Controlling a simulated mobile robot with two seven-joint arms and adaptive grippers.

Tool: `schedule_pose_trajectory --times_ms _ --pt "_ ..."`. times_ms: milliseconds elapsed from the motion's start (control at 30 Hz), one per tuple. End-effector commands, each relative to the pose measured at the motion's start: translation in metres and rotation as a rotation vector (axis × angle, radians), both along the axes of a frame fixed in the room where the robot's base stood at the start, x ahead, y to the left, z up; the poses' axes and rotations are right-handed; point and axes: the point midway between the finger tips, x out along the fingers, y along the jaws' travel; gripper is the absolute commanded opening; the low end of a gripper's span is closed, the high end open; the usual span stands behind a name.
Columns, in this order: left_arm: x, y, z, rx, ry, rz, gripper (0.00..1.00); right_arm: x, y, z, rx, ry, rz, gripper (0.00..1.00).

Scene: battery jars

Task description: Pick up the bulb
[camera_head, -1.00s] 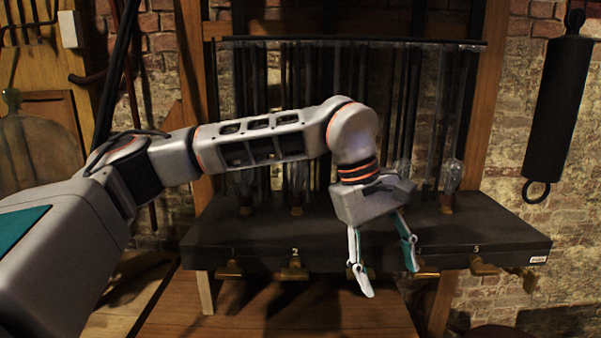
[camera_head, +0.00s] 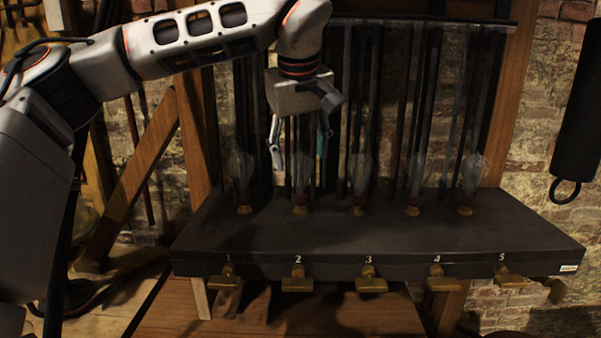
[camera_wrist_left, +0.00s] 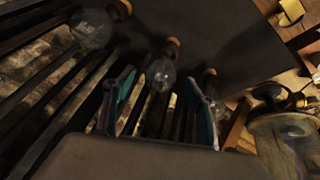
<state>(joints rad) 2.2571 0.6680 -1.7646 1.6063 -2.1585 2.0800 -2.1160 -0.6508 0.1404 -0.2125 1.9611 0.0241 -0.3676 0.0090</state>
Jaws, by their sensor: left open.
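Several clear glass bulbs stand upright in brass sockets in a row along a dark, numbered bench (camera_head: 330,240). My left gripper (camera_head: 298,168) points down over the bulb (camera_head: 300,172) at number 2 in the head view. Its two teal-lined fingers are open, with one tip on each side of that bulb. In the left wrist view, a bulb (camera_wrist_left: 160,73) shows between the fingertips of the left gripper (camera_wrist_left: 159,77). Whether the fingers touch the glass cannot be told. My right gripper is not in view.
Other bulbs stand close by at number 1 (camera_head: 240,168) and number 3 (camera_head: 361,175). Dark vertical rods (camera_head: 425,110) rise behind the row. Brass keys (camera_head: 371,284) stick out along the bench's front. The bench top before the bulbs is clear.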

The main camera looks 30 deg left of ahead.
Motion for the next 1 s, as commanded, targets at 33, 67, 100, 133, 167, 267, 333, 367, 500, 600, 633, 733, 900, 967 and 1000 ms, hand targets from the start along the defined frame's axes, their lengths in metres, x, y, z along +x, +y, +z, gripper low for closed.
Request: schedule_pose_trajectory --times_ms 33,67,100,133,167,267,333,367,500,600,633,733,900,967,1000 --pt "0.002 0.002 -0.01 -0.001 0.004 -0.001 0.56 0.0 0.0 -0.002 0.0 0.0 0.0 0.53" --pt "0.003 0.003 -0.014 -0.001 0.004 -0.001 0.56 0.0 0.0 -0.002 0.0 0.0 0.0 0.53" --pt "0.005 0.004 -0.02 0.0 0.005 -0.001 0.56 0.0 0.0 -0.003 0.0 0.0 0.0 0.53" --pt "0.006 0.005 -0.024 0.0 0.004 0.0 0.56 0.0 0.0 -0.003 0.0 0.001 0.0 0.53" --pt "0.008 0.006 -0.027 -0.001 0.004 -0.001 0.56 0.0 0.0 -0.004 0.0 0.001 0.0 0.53" --pt "0.012 0.007 -0.035 -0.002 0.003 0.0 0.56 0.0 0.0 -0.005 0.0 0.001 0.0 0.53" --pt "0.013 0.007 -0.038 -0.001 0.001 0.0 0.56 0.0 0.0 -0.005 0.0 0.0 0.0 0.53" --pt "0.013 0.008 -0.038 -0.001 0.001 0.0 0.56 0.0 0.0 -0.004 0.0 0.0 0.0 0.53" --pt "0.014 0.008 -0.038 -0.001 0.0 -0.001 0.56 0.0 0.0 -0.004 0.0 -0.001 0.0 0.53" --pt "0.014 0.007 -0.038 -0.001 0.001 0.0 0.46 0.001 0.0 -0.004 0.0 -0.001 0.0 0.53" --pt "0.014 0.007 -0.038 -0.001 0.001 0.0 0.38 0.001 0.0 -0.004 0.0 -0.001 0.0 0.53" --pt "0.013 0.008 -0.038 -0.001 0.001 0.0 0.2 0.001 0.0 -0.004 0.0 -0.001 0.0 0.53" --pt "0.013 0.008 -0.038 -0.001 0.001 0.0 0.2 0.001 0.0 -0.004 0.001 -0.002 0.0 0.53" --pt "0.013 0.008 -0.038 -0.001 0.001 0.0 0.2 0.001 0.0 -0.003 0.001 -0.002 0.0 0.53" --pt "0.013 0.007 -0.038 -0.001 0.001 0.0 0.2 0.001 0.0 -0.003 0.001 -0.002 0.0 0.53"
